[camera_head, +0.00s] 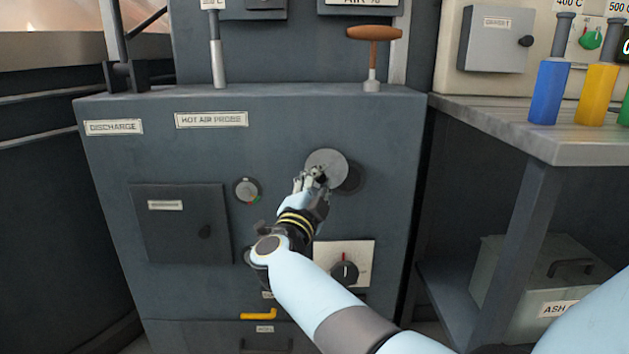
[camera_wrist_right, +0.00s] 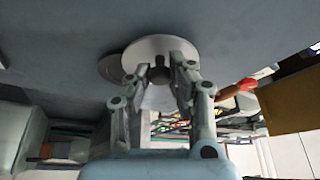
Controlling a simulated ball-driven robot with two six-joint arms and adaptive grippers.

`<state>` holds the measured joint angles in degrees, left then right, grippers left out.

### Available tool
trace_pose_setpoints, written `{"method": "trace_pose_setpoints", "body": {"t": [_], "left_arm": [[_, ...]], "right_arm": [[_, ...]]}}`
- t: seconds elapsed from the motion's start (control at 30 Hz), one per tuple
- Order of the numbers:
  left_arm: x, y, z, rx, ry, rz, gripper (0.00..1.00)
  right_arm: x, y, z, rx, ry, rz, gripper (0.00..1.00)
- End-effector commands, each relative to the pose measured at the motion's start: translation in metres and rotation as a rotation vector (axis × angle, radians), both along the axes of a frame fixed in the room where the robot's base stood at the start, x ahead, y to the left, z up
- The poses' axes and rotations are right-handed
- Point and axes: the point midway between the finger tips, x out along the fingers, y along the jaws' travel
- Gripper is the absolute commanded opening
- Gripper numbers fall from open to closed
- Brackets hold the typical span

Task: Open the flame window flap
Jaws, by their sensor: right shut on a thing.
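The flame window flap (camera_head: 326,164) is a round light-grey disc on the front of the dark grey cabinet. A dark round area (camera_head: 352,178) shows past its lower right edge, so the disc only partly covers it. My right gripper (camera_head: 316,178) is at the lower part of the disc, with its fingers shut on a small dark knob. In the right wrist view, the knob (camera_wrist_right: 160,73) sits between the two fingertips, in front of the disc (camera_wrist_right: 150,46), with the dark round area (camera_wrist_right: 111,67) beside it. My left gripper is not in view.
A dial (camera_head: 344,272) is below the flap, close to my right forearm. A small round gauge (camera_head: 247,191) and a square door (camera_head: 180,222) are to the left. A wooden T-handle (camera_head: 374,50) stands on top.

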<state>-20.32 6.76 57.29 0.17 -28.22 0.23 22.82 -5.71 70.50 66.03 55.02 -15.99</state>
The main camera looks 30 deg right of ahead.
Motion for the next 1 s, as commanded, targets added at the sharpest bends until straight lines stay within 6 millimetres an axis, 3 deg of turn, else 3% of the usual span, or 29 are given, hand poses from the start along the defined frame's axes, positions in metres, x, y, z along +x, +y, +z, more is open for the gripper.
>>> {"method": "trace_pose_setpoints", "body": {"t": [0.13,0.5,1.0], "left_arm": [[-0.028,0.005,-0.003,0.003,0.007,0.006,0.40],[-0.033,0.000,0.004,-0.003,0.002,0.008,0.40],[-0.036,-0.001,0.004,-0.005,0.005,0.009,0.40]], "right_arm": [[0.002,-0.002,0.011,0.090,-0.056,0.002,0.00],[0.004,-0.001,0.018,0.218,-0.133,0.001,0.00],[0.004,-0.001,0.018,0.237,-0.145,0.001,0.00]]}}
